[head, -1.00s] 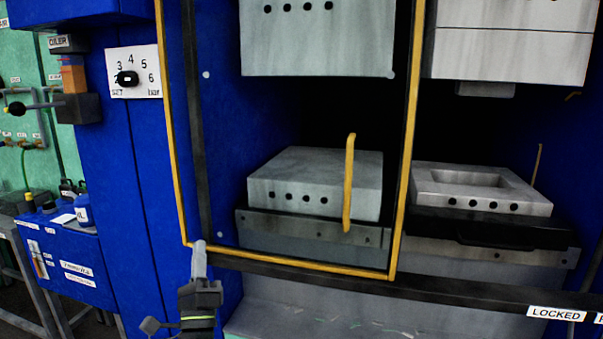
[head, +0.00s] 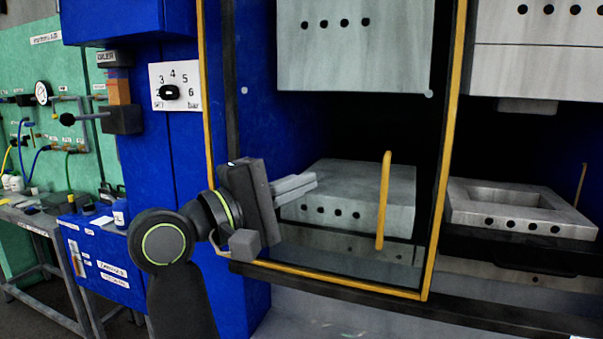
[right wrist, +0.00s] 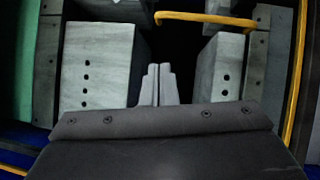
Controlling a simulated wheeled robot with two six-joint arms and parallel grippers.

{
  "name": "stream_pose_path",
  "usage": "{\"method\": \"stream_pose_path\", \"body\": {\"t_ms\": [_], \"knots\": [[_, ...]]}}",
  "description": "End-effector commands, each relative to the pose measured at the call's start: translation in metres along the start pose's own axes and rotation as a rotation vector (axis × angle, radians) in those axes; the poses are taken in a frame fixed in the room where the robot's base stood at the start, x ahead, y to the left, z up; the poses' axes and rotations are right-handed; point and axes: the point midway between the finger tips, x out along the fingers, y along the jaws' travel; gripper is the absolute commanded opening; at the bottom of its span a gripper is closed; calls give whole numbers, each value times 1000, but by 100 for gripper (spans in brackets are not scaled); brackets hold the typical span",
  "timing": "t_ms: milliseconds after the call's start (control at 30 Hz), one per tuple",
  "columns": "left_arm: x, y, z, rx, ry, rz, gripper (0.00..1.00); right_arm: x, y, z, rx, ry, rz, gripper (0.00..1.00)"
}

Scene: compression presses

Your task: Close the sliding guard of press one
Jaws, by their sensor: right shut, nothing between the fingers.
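The sliding guard (head: 320,279) is a clear panel in a yellow frame, standing across the left press bay. Its upright yellow handle (head: 383,200) is right of the panel's middle. In the right wrist view the handle (right wrist: 205,18) runs across the top. My right gripper (head: 312,181) is shut and empty. It points right, to the left of the handle and apart from it. In the right wrist view its fingertips (right wrist: 158,72) lie below the handle. My left gripper is not in view. I cannot read which bay is press one.
Behind the guard are a lower grey block (head: 350,190) and an upper block (head: 355,50). The right bay holds a hollowed block (head: 520,205) and another yellow handle (head: 582,185). A workbench (head: 40,215) stands left.

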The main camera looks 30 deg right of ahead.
Motion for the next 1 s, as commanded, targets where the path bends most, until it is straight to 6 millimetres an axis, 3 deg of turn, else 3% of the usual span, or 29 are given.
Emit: {"method": "stream_pose_path", "body": {"t_ms": [33, 533, 800, 1000], "knots": [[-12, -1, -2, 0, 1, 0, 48, 9, 6, 1, -2, -5, 1, 0], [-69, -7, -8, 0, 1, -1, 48, 76, 6, 2, -5, -5, 5, 0], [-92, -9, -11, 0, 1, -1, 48, 95, 4, 22, -4, -3, 3, 0], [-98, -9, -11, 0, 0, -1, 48, 101, 2, 28, -4, -2, 3, 0]]}}
